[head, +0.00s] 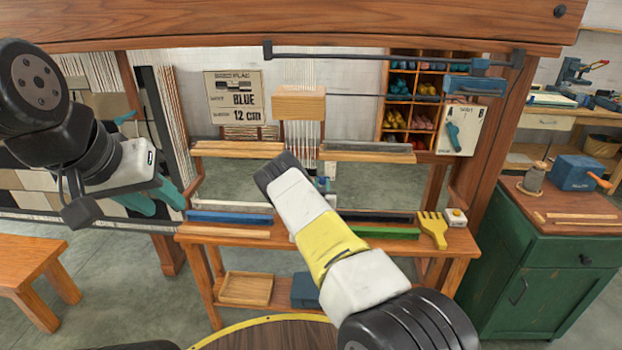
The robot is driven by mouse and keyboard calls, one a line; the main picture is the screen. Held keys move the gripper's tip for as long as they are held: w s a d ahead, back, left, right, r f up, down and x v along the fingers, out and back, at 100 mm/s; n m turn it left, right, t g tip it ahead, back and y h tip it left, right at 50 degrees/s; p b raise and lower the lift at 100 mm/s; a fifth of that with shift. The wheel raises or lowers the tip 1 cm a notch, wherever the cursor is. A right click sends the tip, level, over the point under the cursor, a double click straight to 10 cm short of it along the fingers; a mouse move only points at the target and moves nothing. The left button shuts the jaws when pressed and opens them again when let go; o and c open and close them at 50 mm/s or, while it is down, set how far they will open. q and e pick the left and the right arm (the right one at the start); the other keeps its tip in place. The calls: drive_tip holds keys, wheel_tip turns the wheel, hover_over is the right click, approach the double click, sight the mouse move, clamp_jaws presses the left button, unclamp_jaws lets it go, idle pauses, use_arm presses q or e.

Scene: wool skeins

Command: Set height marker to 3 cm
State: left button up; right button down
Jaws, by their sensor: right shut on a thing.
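My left gripper (168,208) hangs at the left with its two teal fingers apart and nothing seen between them. My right arm reaches up across the middle of the loom. My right gripper (324,184) is mostly hidden behind that arm. Only a small pale and bluish patch shows beside the arm, just below the right wooden bar. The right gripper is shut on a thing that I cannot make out. I cannot pick out the height marker or read a 3 cm scale with certainty.
A wooden block (299,103) hangs on the warp threads. A green cabinet (535,265) stands right and a bench (30,258) left.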

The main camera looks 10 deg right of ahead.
idle(0.6)
drive_tip(key=shift+r, duration=1.55)
drive_tip(key=c, duration=1.2)
unclamp_jaws()
drive_tip(key=shift+o, duration=0.2)
approach(322, 178)
drive_tip(key=shift+s+r, duration=0.15)
drive_tip(key=shift+r, duration=0.3)
drive_tip(key=shift+s+r, duration=0.2)
drive_tip(key=shift+r, duration=0.3)
